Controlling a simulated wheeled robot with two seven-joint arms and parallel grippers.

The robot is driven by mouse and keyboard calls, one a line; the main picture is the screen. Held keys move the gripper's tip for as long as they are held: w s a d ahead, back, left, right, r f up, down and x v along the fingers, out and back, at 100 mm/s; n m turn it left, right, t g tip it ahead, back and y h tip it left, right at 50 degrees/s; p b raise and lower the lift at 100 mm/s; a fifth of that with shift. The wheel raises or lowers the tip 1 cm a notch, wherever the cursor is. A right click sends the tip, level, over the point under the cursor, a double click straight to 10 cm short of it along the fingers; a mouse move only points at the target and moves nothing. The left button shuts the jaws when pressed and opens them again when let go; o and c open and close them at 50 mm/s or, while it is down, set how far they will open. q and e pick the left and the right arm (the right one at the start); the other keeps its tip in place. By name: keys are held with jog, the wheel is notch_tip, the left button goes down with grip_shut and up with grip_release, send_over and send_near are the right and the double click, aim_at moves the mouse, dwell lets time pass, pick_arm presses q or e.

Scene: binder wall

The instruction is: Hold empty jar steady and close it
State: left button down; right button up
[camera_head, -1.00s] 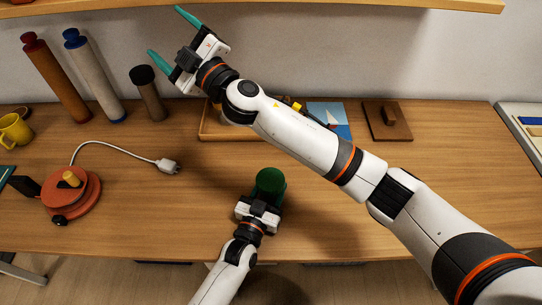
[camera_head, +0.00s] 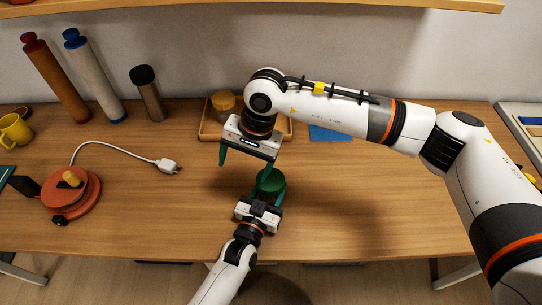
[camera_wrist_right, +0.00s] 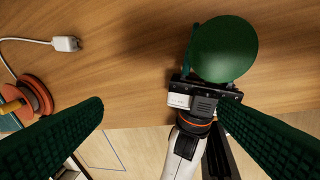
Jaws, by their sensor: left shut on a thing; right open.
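A green jar (camera_head: 271,181) stands near the front edge of the table, and its flat round green top also shows in the right wrist view (camera_wrist_right: 223,48). I cannot tell whether that top is tight. My left gripper (camera_head: 267,194) is shut around the jar's side, reaching in from the front. My right gripper (camera_head: 246,165) is open and empty, pointing down above the table, behind and left of the jar. In the right wrist view the jar lies toward the upper right, beyond the right finger, not between the open fingers (camera_wrist_right: 160,105).
A wooden tray (camera_head: 207,130) with a yellow-lidded jar (camera_head: 223,102) stands behind my right gripper. A white plug (camera_head: 168,166) and a red round device (camera_head: 72,195) lie left. Table right of the green jar is clear.

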aim_at(271, 179)
jog(key=d+n+h, duration=0.1)
jog(key=d, duration=0.1)
jog(key=w+d+n+h, duration=0.1)
jog(key=d, duration=0.1)
jog(key=w+d+n+t+h, duration=0.1)
jog(key=d, duration=0.1)
jog(key=shift+f, duration=0.3)
jog(key=shift+a, duration=0.1)
jog(key=shift+s, duration=0.1)
jog(key=shift+f, duration=4)
